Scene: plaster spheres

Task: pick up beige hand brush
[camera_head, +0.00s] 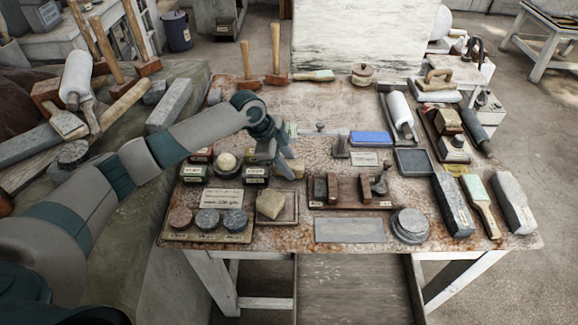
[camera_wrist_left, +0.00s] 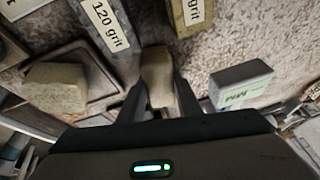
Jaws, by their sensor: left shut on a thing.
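The beige hand brush (camera_head: 291,169) shows as a small, plain beige block near the middle of the table, partly behind my left gripper (camera_head: 280,160). In the left wrist view the beige hand brush (camera_wrist_left: 158,72) stands between the two dark fingers of my left gripper (camera_wrist_left: 156,98), which are shut on it. Its lower end is hidden by the gripper body. I cannot tell whether it touches the tabletop. My right gripper is in neither view.
Labelled grit blocks (camera_wrist_left: 105,22) lie close to the gripper. A tan block on a tray (camera_head: 270,205) sits in front. A wooden rack (camera_head: 350,190) and a blue-topped block (camera_head: 371,138) are to the right. A flat grey plate (camera_head: 349,230) lies at the front edge.

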